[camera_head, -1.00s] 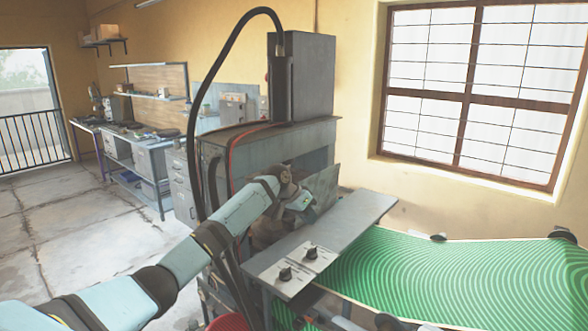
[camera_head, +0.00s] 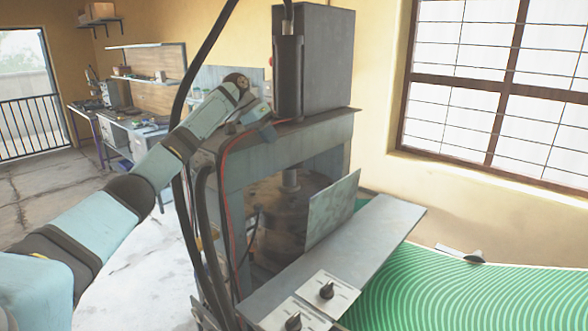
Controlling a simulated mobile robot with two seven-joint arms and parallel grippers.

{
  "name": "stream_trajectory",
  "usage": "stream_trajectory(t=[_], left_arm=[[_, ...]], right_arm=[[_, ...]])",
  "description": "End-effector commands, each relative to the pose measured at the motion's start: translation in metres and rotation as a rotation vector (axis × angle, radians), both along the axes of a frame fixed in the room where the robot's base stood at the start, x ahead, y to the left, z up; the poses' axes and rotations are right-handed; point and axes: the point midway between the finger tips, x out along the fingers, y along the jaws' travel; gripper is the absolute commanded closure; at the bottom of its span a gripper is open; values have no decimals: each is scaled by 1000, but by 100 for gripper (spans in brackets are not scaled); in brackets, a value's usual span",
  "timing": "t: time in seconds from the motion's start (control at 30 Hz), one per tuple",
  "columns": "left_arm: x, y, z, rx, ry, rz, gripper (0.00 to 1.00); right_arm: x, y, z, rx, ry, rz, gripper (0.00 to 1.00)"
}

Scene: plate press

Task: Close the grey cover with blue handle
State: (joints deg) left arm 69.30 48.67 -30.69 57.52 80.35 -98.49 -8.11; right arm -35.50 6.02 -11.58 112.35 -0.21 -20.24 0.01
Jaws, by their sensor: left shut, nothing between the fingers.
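The press (camera_head: 228,180) stands in the middle with its front opening uncovered. A flat grey panel (camera_head: 333,210), which looks like the cover, stands upright and swung out at the right side of the opening. I cannot make out a blue handle on it. Inside the opening is a dark round press part (camera_head: 290,205). My left gripper (camera_head: 268,131) is at the press's upper left edge, above and left of the panel and apart from it. It is shut and empty; its fingertips are small and hard to see. My right gripper is out of view.
A grey shelf (camera_head: 355,255) with two dark knobs juts out before the press. A green striped belt (camera_head: 450,295) lies at the right. Black hoses (camera_head: 195,225) hang at the press's left. Open floor (camera_head: 125,265) lies left, with a workbench (camera_head: 130,135) behind.

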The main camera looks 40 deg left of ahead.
Motion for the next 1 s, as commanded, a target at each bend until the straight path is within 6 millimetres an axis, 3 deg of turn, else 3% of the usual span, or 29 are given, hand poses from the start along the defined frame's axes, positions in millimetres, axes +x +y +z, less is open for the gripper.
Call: stream_trajectory(t=[0.43,0.57,0.7,1.0], left_arm=[[26,-38,-73,1,4,-2,100],[35,-50,-101,1,3,-1,100],[44,-63,-129,1,0,-1,100],[57,-82,-162,1,0,0,100]], right_arm=[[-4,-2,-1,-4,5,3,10],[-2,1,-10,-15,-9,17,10],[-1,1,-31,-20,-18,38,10],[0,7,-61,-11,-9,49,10]])
